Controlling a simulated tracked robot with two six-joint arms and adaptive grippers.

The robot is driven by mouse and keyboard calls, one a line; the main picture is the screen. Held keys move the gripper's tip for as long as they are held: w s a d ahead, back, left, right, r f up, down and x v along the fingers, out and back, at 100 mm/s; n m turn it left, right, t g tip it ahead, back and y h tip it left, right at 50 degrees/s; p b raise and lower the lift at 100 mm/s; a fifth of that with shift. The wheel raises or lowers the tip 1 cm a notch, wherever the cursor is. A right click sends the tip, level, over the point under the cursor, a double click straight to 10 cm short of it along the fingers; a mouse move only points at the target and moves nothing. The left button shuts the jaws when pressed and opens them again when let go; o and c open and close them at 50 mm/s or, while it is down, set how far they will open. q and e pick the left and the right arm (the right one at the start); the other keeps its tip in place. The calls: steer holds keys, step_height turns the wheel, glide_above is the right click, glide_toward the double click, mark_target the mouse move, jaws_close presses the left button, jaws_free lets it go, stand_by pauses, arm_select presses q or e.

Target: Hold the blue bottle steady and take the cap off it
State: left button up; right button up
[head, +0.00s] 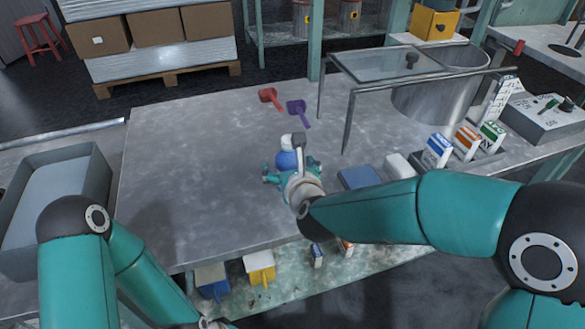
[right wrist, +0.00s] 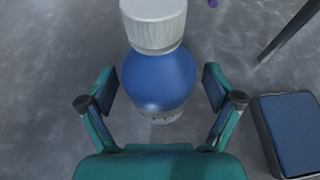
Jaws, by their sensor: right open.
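The blue bottle (head: 287,160) stands upright on the grey table, just beyond my right gripper in the head view. Its white ribbed cap (head: 286,140) is on top. In the right wrist view the blue bottle (right wrist: 160,78) is in the middle, with the white cap (right wrist: 154,24) above it, cut by the top edge. My right gripper (head: 292,173) is open. In the right wrist view its fingers (right wrist: 158,84) are on either side of the bottle's body, with a gap visible on each side. My left arm reaches down to the bottom edge of the head view; its gripper is out of view.
A blue pad (head: 358,177) and a white block (head: 398,165) lie right of the bottle. A red scoop (head: 269,97) and a purple scoop (head: 299,112) lie behind it. A glass-topped stand (head: 349,118) and cartons (head: 437,150) are at right. The table's left part is clear.

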steer(key=shift+c, duration=0.2)
steer(key=c, duration=1.3)
steer(key=shift+r, duration=0.1)
step_height(320, 180, up, 20)
steer(key=p, duration=0.9)
